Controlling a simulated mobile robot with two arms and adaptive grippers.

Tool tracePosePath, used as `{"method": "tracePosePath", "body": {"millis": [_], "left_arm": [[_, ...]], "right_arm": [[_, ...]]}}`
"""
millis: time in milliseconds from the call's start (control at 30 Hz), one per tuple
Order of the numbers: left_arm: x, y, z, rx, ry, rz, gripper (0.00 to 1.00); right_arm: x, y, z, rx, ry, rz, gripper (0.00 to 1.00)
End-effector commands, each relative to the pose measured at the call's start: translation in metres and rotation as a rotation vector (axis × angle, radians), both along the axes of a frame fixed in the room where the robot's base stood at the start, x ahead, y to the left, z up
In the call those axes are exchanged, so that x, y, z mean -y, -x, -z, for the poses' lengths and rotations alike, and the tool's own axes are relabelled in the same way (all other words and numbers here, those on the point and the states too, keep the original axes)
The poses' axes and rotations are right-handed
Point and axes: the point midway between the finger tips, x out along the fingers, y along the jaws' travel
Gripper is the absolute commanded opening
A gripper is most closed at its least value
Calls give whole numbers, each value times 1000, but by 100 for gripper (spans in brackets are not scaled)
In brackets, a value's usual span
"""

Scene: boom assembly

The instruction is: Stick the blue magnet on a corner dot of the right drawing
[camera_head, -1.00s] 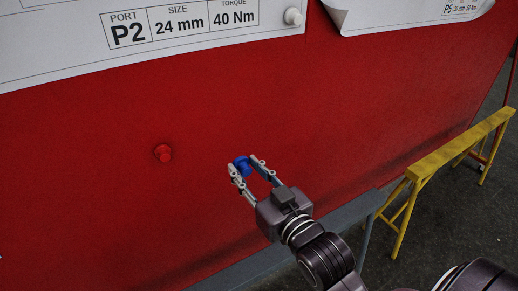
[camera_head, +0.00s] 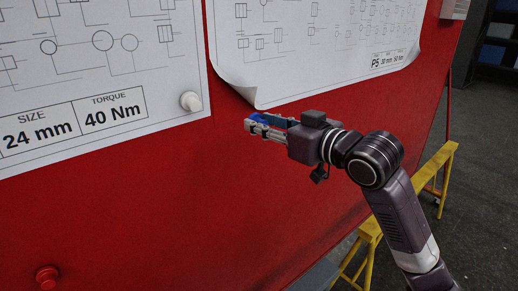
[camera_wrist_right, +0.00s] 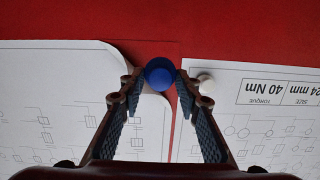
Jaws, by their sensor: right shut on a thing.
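My right gripper (camera_head: 256,124) is shut on the blue magnet (camera_head: 261,118), in front of the red board just below the curled lower-left corner of the right drawing (camera_head: 330,45). In the right wrist view the blue magnet (camera_wrist_right: 160,72) sits between the fingertips. That view is upside down, so the right drawing (camera_wrist_right: 60,95) shows at the left. I cannot tell whether the magnet touches the board. I make out no corner dot on the right drawing. My left gripper is not in view.
A white magnet (camera_head: 190,101) sits on the lower-right corner of the left drawing (camera_head: 110,50). A red magnet (camera_head: 47,279) is low on the red board (camera_head: 190,200). A yellow trestle (camera_head: 415,195) stands at the right. The board below the drawings is otherwise clear.

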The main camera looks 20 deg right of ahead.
Motion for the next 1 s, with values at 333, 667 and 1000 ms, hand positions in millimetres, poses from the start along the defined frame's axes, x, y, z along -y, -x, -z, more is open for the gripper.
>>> {"method": "tracePosePath", "body": {"millis": [333, 667, 1000], "left_arm": [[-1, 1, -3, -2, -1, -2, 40], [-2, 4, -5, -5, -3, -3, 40], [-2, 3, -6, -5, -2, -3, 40]], "right_arm": [[3, -6, -18, -4, -1, -5, 8], [-7, -35, -18, -4, -2, -4, 8], [-19, -67, -18, -3, -2, -4, 8]]}}
